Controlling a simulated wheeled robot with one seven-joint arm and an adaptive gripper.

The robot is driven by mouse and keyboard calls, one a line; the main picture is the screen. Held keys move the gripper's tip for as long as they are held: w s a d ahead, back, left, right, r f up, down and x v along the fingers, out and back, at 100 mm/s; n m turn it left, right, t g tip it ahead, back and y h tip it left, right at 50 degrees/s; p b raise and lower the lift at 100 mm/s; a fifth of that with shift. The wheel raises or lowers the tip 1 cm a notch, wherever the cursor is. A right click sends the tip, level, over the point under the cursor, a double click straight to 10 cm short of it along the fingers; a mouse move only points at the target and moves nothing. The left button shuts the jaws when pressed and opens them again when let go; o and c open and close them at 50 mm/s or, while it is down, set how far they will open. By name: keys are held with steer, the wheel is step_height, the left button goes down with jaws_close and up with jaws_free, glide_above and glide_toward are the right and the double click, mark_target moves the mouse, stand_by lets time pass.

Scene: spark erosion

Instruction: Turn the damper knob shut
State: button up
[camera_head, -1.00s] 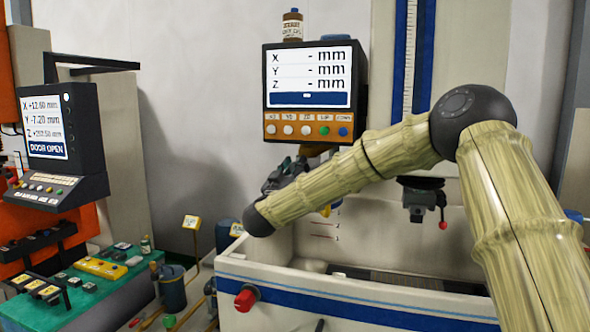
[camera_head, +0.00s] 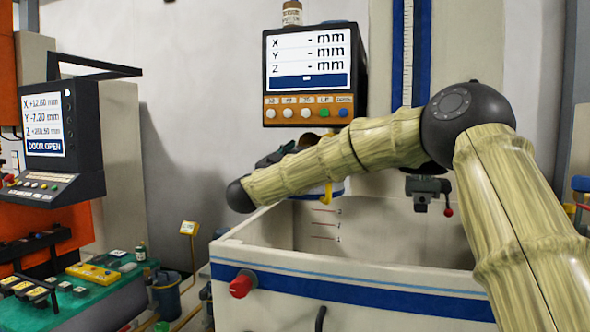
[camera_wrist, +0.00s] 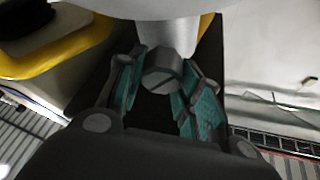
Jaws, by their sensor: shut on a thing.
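In the wrist view a grey round knob (camera_wrist: 163,70) with a dark line across its face sits below a large pale body (camera_wrist: 170,8); I take it for the damper knob. My gripper (camera_wrist: 156,86) has its teal-padded fingers on both sides of the knob and is shut on it. In the head view my gripper (camera_head: 284,153) is mostly hidden behind my forearm, below the large display. The knob is hidden there. The angle of the knob's line against any open or shut mark cannot be read.
A white tank (camera_head: 390,303) with a blue stripe and a red knob (camera_head: 242,284) stands below my arm. The display (camera_head: 309,75) is just above my gripper. A yellow band (camera_wrist: 65,50) lies left of the fingers. A control console (camera_head: 60,140) stands left.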

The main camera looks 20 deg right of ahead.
steer(key=m+g+b, duration=0.1)
steer(key=m+b, duration=0.1)
steer(key=b, duration=0.1)
steer(key=m+g+b, duration=0.1)
steer(key=m+b, duration=0.2)
steer(key=f+m+g+h+b, duration=0.1)
steer(key=m+b, duration=0.1)
steer(key=m, duration=0.1)
steer(key=shift+d+g+b, duration=0.1)
steer(key=shift+g+b, duration=0.3)
steer(key=m+b, duration=0.1)
steer(key=m, duration=0.1)
steer(key=m+g+b, duration=0.1)
steer(key=m+b, duration=0.1)
steer(key=shift+w+r+g+y, duration=0.1)
steer(key=shift+g+y, duration=0.2)
steer(key=shift+r+m+g+y+b, duration=0.15)
steer(key=shift+m+g+y+b, duration=0.15)
steer(key=shift+m+b, duration=0.85)
steer(key=shift+m, duration=0.35)
steer(key=o, duration=1)
steer(key=shift+w, duration=0.1)
steer(key=shift+o, duration=0.2)
steer(key=shift+r+p, duration=0.15)
steer(key=shift+p, duration=0.15)
